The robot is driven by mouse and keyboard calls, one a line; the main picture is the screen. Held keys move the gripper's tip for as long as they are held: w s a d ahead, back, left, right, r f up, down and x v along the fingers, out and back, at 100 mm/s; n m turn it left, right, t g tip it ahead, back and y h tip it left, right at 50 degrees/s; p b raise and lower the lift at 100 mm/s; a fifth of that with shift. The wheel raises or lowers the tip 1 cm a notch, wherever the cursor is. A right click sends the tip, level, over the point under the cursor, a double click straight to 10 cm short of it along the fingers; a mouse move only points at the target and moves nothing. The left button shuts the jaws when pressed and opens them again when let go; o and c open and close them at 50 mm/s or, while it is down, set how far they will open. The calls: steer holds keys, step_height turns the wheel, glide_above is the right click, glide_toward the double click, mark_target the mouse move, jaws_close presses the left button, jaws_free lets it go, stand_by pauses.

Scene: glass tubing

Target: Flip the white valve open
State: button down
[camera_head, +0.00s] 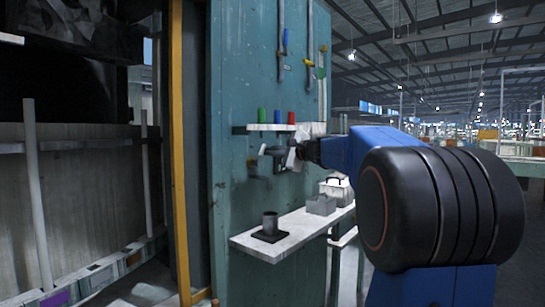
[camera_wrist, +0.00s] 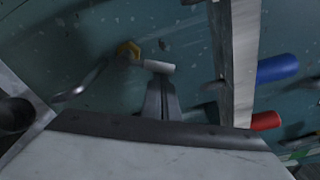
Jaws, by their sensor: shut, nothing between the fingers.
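The white valve handle (camera_wrist: 160,66) shows in the wrist view as a short white bar beside a yellow hex fitting (camera_wrist: 127,50) on the teal wall. My gripper (camera_wrist: 161,78) is shut and empty. Its fingertips overlap the near edge of the white handle in the picture; I cannot tell whether they touch it. In the head view my gripper (camera_head: 269,151) is at the wall, below the small shelf. A yellow fitting (camera_head: 252,162) shows just left of it there, but the white handle cannot be made out.
The small shelf (camera_head: 268,127) above my gripper holds green (camera_head: 262,115), blue (camera_head: 278,116) and red (camera_head: 291,117) cylinders. A curved metal pipe (camera_wrist: 84,80) runs left of the fitting. Below, a white bench (camera_head: 250,243) bears a grey cup (camera_head: 270,222) and a grey box (camera_head: 321,205).

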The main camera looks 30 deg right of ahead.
steer(key=shift+s+a+r+n, duration=0.2)
steer(key=shift+a+r+n, duration=0.2)
steer(key=shift+a+n, duration=0.25)
steer(key=shift+s+a+r+n, duration=0.15)
steer(key=shift+a+r+n, duration=0.25)
steer(key=shift+n, duration=0.45)
steer(key=shift+s+a, duration=0.1)
steer(key=shift+a, duration=0.15)
steer(key=shift+d+r, duration=0.1)
